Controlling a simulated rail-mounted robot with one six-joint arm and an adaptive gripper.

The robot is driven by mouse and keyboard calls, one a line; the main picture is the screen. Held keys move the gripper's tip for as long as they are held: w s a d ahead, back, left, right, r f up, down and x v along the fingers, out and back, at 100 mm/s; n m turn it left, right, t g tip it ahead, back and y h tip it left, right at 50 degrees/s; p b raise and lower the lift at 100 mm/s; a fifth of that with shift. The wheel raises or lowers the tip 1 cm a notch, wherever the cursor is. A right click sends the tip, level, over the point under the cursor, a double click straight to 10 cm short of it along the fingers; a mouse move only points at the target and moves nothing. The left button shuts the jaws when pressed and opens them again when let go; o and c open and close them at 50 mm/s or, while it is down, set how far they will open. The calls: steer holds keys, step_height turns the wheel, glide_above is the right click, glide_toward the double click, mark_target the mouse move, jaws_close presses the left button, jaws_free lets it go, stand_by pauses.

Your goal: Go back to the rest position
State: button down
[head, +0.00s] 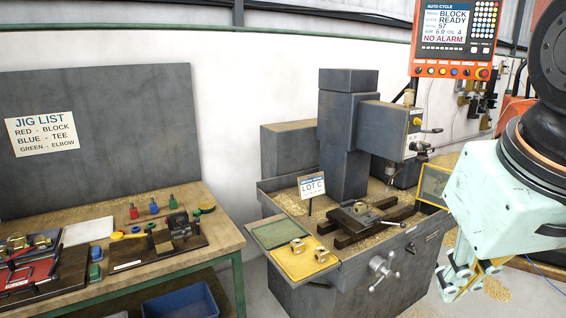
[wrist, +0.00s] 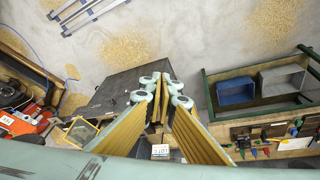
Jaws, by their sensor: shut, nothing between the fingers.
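My gripper (head: 462,283) hangs at the right edge of the head view, to the right of the drilling machine and clear of it. In the wrist view my gripper (wrist: 162,100) shows its yellowish pads coming together, with nothing held. The drilling machine (head: 347,125) stands in the middle with a vise (head: 362,216) on its bed. Two brass blocks (head: 297,246) lie on the yellow tray (head: 303,264) at the machine's front left.
A control panel (head: 456,40) reading BLOCK READY and NO ALARM hangs above. Brass chips lie on the floor.

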steer(key=s+a+f+y, duration=0.1)
steer(key=s+a+f, duration=0.1)
steer(key=s, duration=0.5)
steer(key=shift+s+a+f+b, duration=0.25)
steer(key=shift+a+b, duration=0.15)
steer(key=shift+a, duration=0.3)
steer(key=c, duration=3.4)
jaws_free()
steer(key=shift+c, duration=0.2)
